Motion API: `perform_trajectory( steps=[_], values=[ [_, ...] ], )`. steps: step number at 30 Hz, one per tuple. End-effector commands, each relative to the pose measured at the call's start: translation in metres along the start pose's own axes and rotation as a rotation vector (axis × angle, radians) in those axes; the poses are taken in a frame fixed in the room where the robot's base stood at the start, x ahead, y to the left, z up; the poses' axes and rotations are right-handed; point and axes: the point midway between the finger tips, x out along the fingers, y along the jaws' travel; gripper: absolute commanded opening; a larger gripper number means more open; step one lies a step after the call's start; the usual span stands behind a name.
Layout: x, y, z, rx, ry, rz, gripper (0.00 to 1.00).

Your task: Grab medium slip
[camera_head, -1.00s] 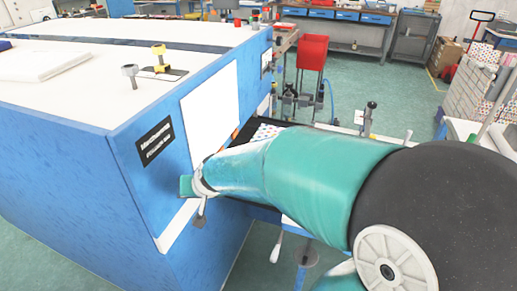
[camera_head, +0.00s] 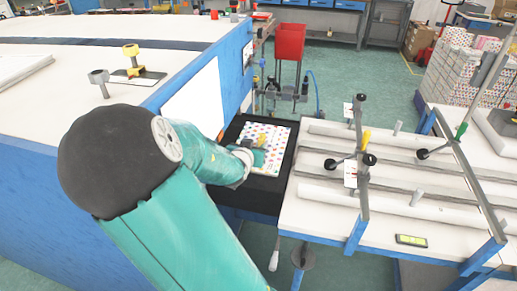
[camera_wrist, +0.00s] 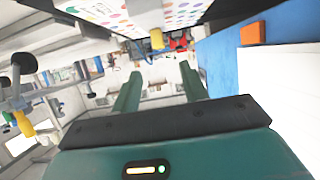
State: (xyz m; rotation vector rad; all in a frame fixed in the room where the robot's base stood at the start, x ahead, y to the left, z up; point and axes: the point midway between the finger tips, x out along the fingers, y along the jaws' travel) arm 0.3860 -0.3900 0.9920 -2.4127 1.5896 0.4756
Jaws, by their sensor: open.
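No thing in view can be surely told as the medium slip. A white sheet with coloured dots (camera_head: 280,137) lies on a black tray (camera_head: 247,200), and a small yellow thing (camera_head: 262,141) shows on or above it. My gripper (camera_head: 258,158) is over the near part of the sheet; my arm hides some of the tray. In the wrist view my gripper (camera_wrist: 161,74) is open, with nothing between its fingers. That view is tilted; the dotted sheet (camera_wrist: 120,12) and a yellow thing (camera_wrist: 156,40) show at its top.
A large blue cabinet with a white top (camera_head: 75,75) stands at the left. A white table (camera_head: 325,220) with rails, black knobs and small white labels (camera_head: 350,174) stands at the right. A red bin (camera_head: 290,41) stands behind the tray. Green floor is free behind the table.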

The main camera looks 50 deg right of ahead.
Motion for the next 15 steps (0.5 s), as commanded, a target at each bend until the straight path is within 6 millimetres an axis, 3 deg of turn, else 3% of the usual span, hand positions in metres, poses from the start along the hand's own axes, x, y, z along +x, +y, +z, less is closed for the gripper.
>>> perform_trajectory(
  steps=[15],
  values=[
    [0.063,0.000,-0.001,0.000,-0.001,0.001,0.44]
  ],
)
